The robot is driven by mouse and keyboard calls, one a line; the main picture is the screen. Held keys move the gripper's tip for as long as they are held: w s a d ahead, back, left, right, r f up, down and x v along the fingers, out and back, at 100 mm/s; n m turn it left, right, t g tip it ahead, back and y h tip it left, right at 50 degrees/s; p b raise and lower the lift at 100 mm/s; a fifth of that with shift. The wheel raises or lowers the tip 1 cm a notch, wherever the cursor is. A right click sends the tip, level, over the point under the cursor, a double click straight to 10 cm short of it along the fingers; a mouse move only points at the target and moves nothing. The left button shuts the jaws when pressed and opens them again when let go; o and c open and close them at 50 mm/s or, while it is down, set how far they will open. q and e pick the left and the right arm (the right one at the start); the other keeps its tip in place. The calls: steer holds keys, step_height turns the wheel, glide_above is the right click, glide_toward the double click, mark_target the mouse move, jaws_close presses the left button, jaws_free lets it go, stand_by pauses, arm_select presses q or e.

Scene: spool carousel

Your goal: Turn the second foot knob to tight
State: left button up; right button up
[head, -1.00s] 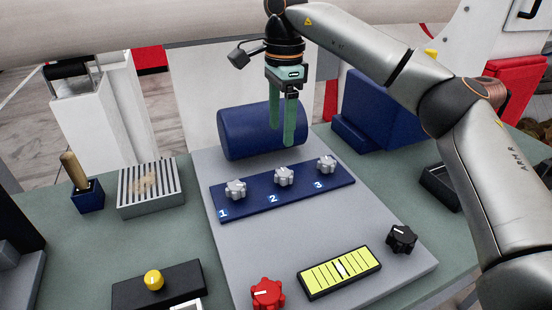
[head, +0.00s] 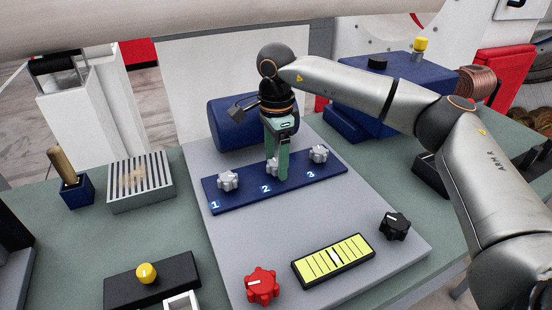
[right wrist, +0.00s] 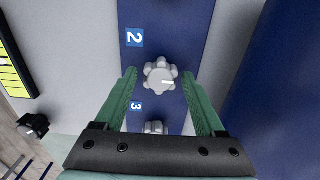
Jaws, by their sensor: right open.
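The second foot knob is a light grey lobed knob (head: 271,168) on the blue strip (head: 232,199), by the label 2. It is partly hidden by my right gripper (head: 275,173) in the head view. In the right wrist view the knob (right wrist: 159,77) lies between the two green fingers of the right gripper (right wrist: 160,78), with a gap on each side. A white mark on the knob points right in that view. The right gripper is open and points down over the knob. My left gripper is not in view.
Grey knobs stand by label 1 (head: 228,181) and label 3 (head: 318,154). A blue cylinder (head: 226,118) lies behind the strip. A red knob (head: 262,286), a yellow-green gauge (head: 318,266) and a black knob (head: 394,225) are in front. The plate between is clear.

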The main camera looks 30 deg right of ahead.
steer(key=shift+c, duration=0.4)
jaws_close()
